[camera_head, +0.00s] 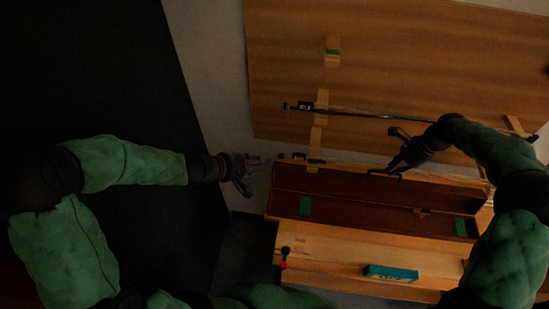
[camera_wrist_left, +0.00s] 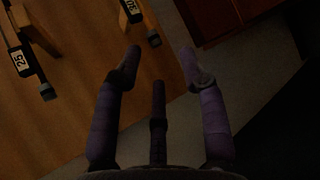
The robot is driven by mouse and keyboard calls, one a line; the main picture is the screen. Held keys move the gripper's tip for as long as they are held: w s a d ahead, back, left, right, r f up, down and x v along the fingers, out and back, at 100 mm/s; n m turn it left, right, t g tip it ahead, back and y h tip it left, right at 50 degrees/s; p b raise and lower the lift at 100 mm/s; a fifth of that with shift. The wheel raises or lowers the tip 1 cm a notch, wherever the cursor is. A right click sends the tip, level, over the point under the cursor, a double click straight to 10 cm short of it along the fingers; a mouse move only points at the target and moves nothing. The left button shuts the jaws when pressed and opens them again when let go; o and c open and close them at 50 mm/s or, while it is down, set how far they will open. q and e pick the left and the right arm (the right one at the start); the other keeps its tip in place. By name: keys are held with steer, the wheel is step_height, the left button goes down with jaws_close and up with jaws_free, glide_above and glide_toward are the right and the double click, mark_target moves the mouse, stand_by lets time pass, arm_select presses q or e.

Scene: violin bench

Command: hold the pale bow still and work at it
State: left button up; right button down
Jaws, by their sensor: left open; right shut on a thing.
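Two bows lie across wooden rests. The nearer one, which I take as the pale bow (camera_head: 298,156), runs along the case's back edge; its tagged frog end shows in the left wrist view (camera_wrist_left: 131,11). The other bow (camera_head: 350,111) lies farther back, its tagged frog (camera_wrist_left: 20,61) at left in the wrist view. My right gripper (camera_head: 386,170) is shut at the nearer bow's stick; its fingers hide the contact. My left gripper (camera_head: 252,172) is open and empty, left of the nearer bow's frog end and apart from it. Its spread fingers show in the wrist view (camera_wrist_left: 160,62).
An open long case (camera_head: 350,187) with a dark red lining lies in front of the bows. A teal box (camera_head: 391,273) and a small red-and-black item (camera_head: 284,257) are on the bench (camera_head: 340,250) in front. The floor left of the bench is clear.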

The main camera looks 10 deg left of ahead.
mark_target(279, 157)
arm_select(q)
steer(key=shift+s+a+f+m+t+h, duration=0.6)
steer(key=shift+a+f+m+t+h, duration=0.6)
steer(key=shift+a+f+t+h, duration=0.55)
steer(key=x, duration=1.1)
steer(key=shift+w+d, duration=0.15)
steer(key=shift+w, duration=0.15)
steer(key=shift+s+f, duration=0.1)
jaws_close()
